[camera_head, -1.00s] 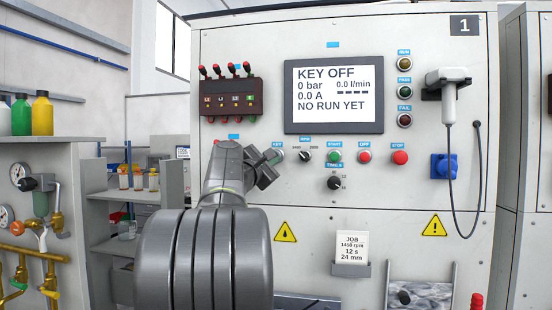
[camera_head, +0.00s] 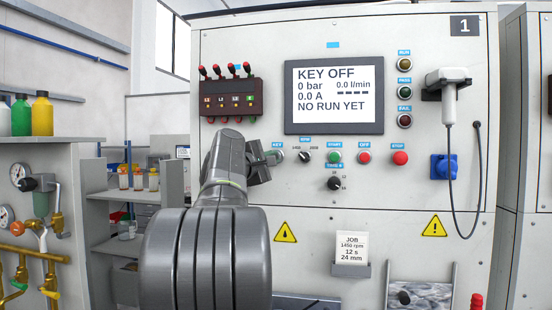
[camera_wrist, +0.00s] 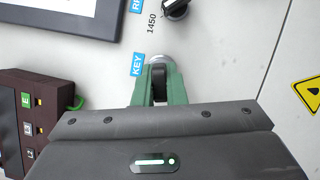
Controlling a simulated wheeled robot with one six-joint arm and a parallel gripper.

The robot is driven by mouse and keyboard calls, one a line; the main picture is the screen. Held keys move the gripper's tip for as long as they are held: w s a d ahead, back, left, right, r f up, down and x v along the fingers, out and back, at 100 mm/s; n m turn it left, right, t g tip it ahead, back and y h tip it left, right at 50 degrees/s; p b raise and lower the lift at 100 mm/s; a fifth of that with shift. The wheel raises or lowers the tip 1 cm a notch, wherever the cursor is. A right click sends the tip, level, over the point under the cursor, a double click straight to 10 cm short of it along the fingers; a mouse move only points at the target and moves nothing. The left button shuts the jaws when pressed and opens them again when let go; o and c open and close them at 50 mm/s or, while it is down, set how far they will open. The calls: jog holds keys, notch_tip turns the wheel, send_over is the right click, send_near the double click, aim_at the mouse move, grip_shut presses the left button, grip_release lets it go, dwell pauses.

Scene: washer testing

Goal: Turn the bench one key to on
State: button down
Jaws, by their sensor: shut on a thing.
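The bench one key (camera_wrist: 158,82) is a dark grip in a round silver lock, beside the blue KEY label (camera_wrist: 137,64) in the wrist view. The green fingers of my gripper (camera_wrist: 159,92) stand on either side of it, shut on it. In the head view my gripper (camera_head: 262,160) is at the panel, just below and left of the KEY label (camera_head: 277,145). It hides part of the key lock there. The bench screen (camera_head: 333,95) reads KEY OFF, 0 bar, 0.0 A and NO RUN YET.
Right of the key are a selector knob (camera_head: 305,156), a green START button (camera_head: 335,157) and red OFF (camera_head: 364,157) and STOP (camera_head: 400,158) buttons. A breaker box (camera_head: 231,97) with red-tipped levers is above left. A lower knob (camera_head: 334,183) sits below START.

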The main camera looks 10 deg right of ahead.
jog(key=shift+r+m+g, duration=0.15)
jog(key=shift+m+g, duration=0.25)
jog(key=shift+m, duration=1.3)
jog(key=c, duration=1.4)
grip_release()
jog(key=b+v, duration=0.4)
jog(key=v, duration=1)
jog(key=shift+r, duration=0.2)
